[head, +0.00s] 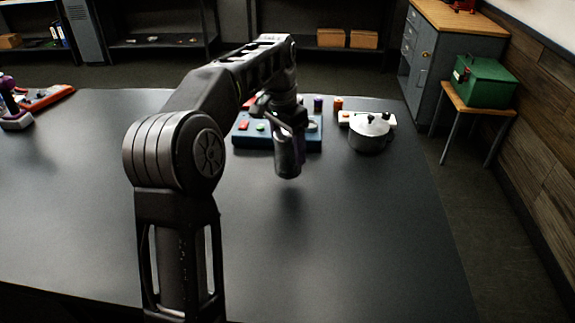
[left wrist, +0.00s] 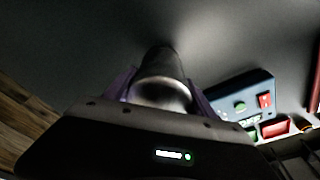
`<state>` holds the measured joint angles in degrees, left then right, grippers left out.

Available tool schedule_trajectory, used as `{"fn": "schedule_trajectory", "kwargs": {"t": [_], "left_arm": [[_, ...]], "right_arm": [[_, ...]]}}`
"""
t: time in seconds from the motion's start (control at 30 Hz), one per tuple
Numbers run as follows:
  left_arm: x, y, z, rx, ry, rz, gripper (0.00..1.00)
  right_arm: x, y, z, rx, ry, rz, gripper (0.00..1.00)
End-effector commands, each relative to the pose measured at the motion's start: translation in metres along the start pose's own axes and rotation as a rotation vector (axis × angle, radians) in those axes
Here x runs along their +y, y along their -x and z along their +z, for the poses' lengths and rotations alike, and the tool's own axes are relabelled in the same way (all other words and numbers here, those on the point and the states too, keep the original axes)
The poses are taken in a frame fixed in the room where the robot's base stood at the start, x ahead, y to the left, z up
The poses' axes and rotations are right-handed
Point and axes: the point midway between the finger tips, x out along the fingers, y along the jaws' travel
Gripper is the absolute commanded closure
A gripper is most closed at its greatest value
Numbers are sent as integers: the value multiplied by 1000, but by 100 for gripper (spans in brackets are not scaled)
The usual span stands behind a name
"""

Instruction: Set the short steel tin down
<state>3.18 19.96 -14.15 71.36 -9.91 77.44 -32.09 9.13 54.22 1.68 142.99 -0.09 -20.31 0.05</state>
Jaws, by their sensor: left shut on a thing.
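The short steel tin (head: 287,160) hangs from my left gripper (head: 290,140) in the head view. It is held above the dark table, in front of the blue panel. In the left wrist view the tin (left wrist: 162,82) sits between the two purplish fingers, and my left gripper (left wrist: 160,95) is shut on it. A soft shadow lies on the table below the tin, which appears clear of the surface. My right gripper is not in view.
Behind the tin is a blue panel (head: 263,141) with coloured buttons. A lidded steel pot (head: 369,135) stands to its right, by a pale block with knobs. A purple-handled item (head: 12,105) is far left. The table (head: 340,240) is bare in front and to the right.

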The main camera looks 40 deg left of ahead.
Motion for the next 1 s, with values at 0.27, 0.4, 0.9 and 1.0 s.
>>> {"fn": "schedule_trajectory", "kwargs": {"t": [0.27,0.4,0.9,1.0], "left_arm": [[0,1,0,2,0,-1,87],[0,-10,2,0,0,1,87],[-1,-37,5,2,0,0,87],[-1,-40,6,2,0,0,87]], "right_arm": [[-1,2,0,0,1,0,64],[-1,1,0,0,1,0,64],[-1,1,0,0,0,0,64],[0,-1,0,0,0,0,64]]}}
